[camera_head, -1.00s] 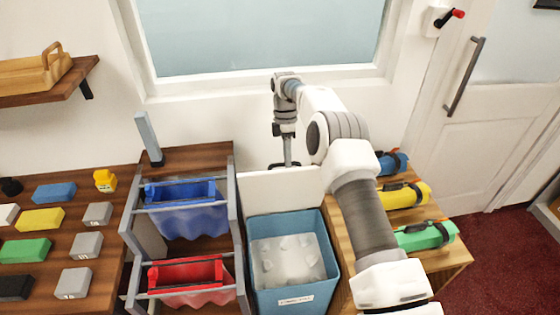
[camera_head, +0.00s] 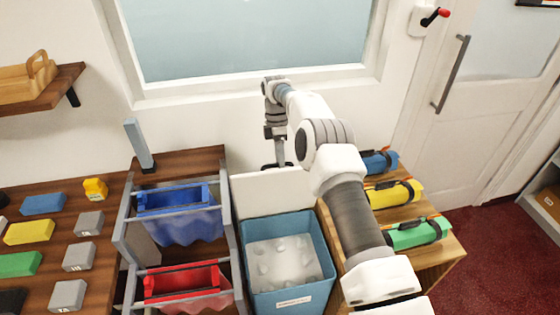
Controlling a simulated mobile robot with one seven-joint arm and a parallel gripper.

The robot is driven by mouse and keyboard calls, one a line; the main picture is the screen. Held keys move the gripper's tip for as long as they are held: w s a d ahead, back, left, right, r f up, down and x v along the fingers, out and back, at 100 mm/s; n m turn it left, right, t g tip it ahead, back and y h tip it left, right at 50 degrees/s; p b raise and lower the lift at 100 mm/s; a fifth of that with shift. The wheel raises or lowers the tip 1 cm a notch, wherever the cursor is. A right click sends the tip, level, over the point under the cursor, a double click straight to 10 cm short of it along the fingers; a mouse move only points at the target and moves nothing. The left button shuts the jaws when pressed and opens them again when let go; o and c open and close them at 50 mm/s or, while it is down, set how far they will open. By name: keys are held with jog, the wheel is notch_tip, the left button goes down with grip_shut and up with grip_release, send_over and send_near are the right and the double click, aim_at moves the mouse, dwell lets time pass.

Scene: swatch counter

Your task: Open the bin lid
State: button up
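The bin (camera_head: 300,299) is a blue open-topped box with a pale label on its front. Lumpy whitish contents show inside. A white panel (camera_head: 262,196), apparently the bin's lid, stands upright along the bin's back edge, so the opening is uncovered. My gripper (camera_head: 277,166) points down at the top edge of this panel, with my arm reaching over the bin's right side. The gripper is small and dark here; whether its fingers are apart, or touch the panel, I cannot tell.
Left of the bin is a grey rack (camera_head: 228,232) with a blue tray (camera_head: 178,204) and a red tray (camera_head: 185,281). A wooden stand (camera_head: 440,262) with several coloured rolls is on the right. A window and wall are close behind my gripper.

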notch_tip(320, 180, up, 4)
jog(key=shift+r+b, duration=0.25)
jog(key=shift+b, duration=0.05)
jog(key=s+d+r, duration=0.1)
jog(key=d+r, duration=0.1)
jog(key=d, duration=0.1)
jog(key=s+d+r+b, duration=0.1)
jog(key=d+r, duration=0.1)
jog(key=d, duration=0.2)
jog(key=s+d+r+b, duration=0.1)
jog(key=d+r, duration=0.1)
jog(key=d, duration=0.2)
jog(key=shift+s+d+r, duration=0.1)
jog(key=shift+s+r, duration=0.1)
jog(key=shift+r, duration=0.2)
jog(key=shift+r, duration=0.1)
jog(key=s+d+r+m+t, duration=0.2)
jog(key=s+r+m+t, duration=0.2)
jog(key=s+r+m, duration=0.8)
jog(key=s+d+m+t, duration=0.1)
jog(key=s+m, duration=0.3)
jog(key=s, duration=0.7)
jog(key=s+d+m+t+y, duration=0.1)
jog(key=s+m+t, duration=0.3)
jog(key=s, duration=0.6)
jog(key=shift+s+d+r+m, duration=0.4)
jog(key=shift+d+r, duration=0.05)
